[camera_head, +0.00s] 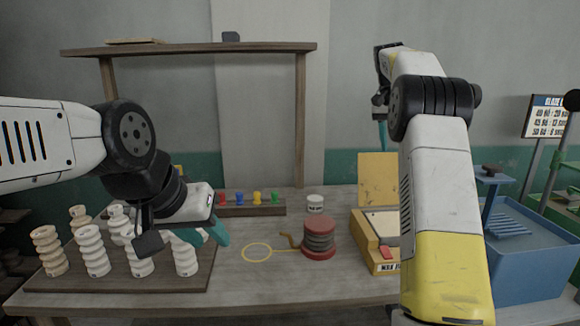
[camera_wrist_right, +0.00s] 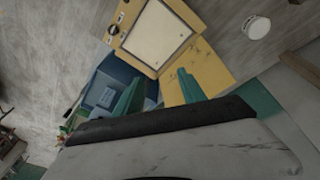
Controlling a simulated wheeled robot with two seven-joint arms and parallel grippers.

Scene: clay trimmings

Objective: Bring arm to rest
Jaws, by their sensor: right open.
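My right arm rises on the right in the head view. Its gripper (camera_head: 382,134) hangs high, above the yellow box (camera_head: 377,258), with teal fingertips pointing down. In the right wrist view the gripper (camera_wrist_right: 158,88) shows its two teal fingers apart and nothing between them. My left arm comes in from the left. Its gripper (camera_head: 204,236) has teal fingers low over the right side of the dark board (camera_head: 195,278), close to the white ribbed pieces (camera_head: 140,262). I cannot tell how far apart the left fingers are, and the wrist partly hides the pieces behind it.
A red spool (camera_head: 319,240) with a yellow loop (camera_head: 257,252) lies mid-table. A wooden shelf frame (camera_head: 190,48) spans the back. A blue bin (camera_head: 530,260) stands at right.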

